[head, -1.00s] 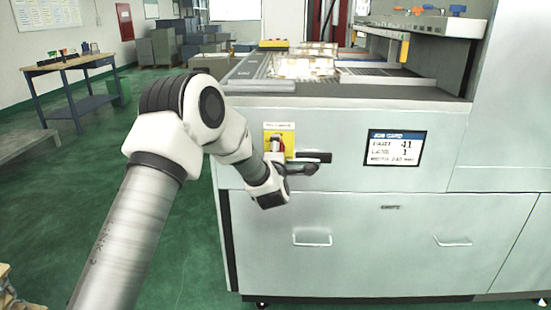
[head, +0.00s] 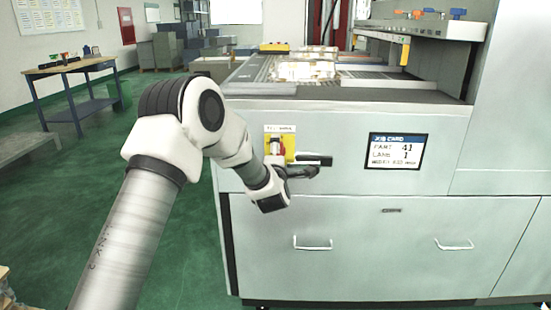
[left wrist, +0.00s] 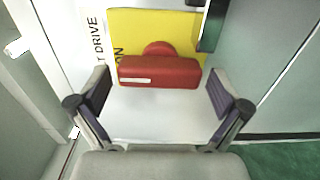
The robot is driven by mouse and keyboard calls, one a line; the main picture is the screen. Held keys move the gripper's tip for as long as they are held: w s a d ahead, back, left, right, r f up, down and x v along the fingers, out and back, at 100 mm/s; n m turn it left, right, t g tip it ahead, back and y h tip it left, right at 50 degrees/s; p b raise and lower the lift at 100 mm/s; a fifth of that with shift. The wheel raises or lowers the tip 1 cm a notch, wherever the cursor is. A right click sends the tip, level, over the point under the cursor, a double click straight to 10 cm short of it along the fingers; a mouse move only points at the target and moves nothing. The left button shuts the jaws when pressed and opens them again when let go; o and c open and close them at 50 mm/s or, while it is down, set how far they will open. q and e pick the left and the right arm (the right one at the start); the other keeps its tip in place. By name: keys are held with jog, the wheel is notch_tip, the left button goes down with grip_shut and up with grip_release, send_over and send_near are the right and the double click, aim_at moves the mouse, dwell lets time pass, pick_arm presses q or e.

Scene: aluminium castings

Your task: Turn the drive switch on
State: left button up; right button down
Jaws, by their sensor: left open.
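In the head view the yellow plate (head: 289,142) is on the machine's front, and my arm partly covers the switch. My left gripper (left wrist: 158,92) is open, its fingers on either side of the red bar's ends, with gaps showing. It also shows in the head view (head: 302,172). My right gripper is not in view.
A job card screen (head: 396,151) is farther right. Drawer handles (head: 313,244) are below. Castings (head: 305,70) lie on the machine's top. Green floor is open at left, before a workbench (head: 70,68).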

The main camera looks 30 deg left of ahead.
pick_arm(q)
jog(key=v, duration=1.2)
jog(key=shift+a, duration=0.1)
jog(key=s+d+f+m+g+h, duration=0.25)
jog(key=s+f, duration=0.25)
jog(key=f, duration=0.6)
jog(key=s+d+f+m+g+h, duration=0.1)
jog(key=s+d+f+m+g, duration=0.2)
jog(key=f, duration=0.7)
jog(key=s+d+f+m+g+h, duration=0.1)
jog(key=s+f+m+h, duration=0.15)
jog(key=s+f, duration=0.6)
jog(key=s+d+f+m+g+h, duration=0.1)
jog(key=s+d+f+m+g, duration=0.3)
jog(key=s, duration=0.3)
jog(key=s+d+f+m+g+h, duration=0.1)
jog(key=s+f+m+g+h, duration=0.15)
jog(key=s+m, duration=0.4)
jog(key=s+d+f+m+g, duration=0.2)
jog(key=s+d+f+m, duration=0.1)
jog(key=s+f+m, duration=0.3)
notch_tip(320, 180, up, 17)
jog(key=p, duration=1.5)
jog(key=shift+p, duration=0.4)
